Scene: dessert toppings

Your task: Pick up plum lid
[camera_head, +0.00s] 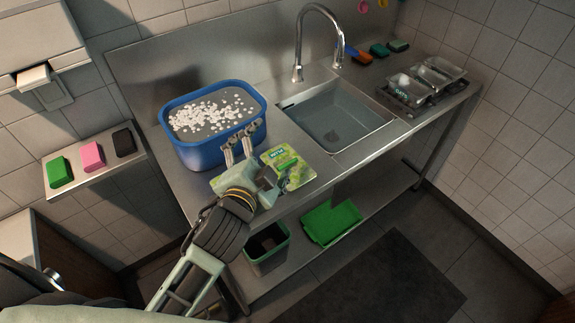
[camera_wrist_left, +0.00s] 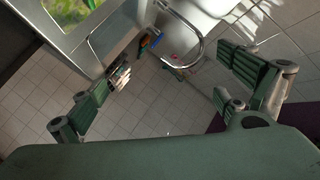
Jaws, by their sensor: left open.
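I cannot make out a plum lid in either view. My left gripper (camera_head: 240,142) reaches in from the lower left, over the counter and in front of the blue tub's near wall. Its fingers are apart, and nothing shows between them. In the left wrist view the spread fingers (camera_wrist_left: 163,80) stand at either side with only background between them. My right gripper is in neither view.
A blue tub (camera_head: 194,155) with white bits stands behind my gripper. A green-and-white packet (camera_head: 298,176) lies beside it. A sink (camera_head: 340,117) with a tall tap (camera_head: 298,72) is to the right. Metal containers (camera_head: 412,85) stand farther right. Coloured blocks (camera_head: 93,155) sit on a left shelf.

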